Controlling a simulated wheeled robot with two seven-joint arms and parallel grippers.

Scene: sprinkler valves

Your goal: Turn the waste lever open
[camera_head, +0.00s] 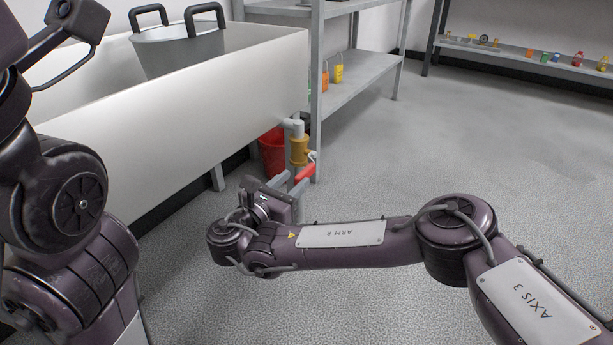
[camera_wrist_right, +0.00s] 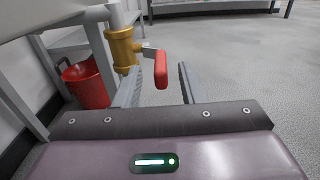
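The red waste lever (camera_head: 305,173) sticks out from a brass-coloured valve (camera_head: 299,150) on the pipe below the white sink. In the right wrist view the lever (camera_wrist_right: 161,70) hangs from a short metal stem on the right side of the valve body (camera_wrist_right: 122,50). My right gripper (camera_head: 291,181) is open just in front of the valve. In the wrist view its two fingers (camera_wrist_right: 161,84) stand either side of the lever, with visible gaps. Part of my left arm's end is at the upper left of the head view; no fingers show there.
A red bucket (camera_head: 271,151) stands behind the valve, under the white sink (camera_head: 180,110). A grey tub (camera_head: 178,52) sits in the sink. A metal shelf (camera_head: 362,75) stands to the right of the valve. The floor at right is clear.

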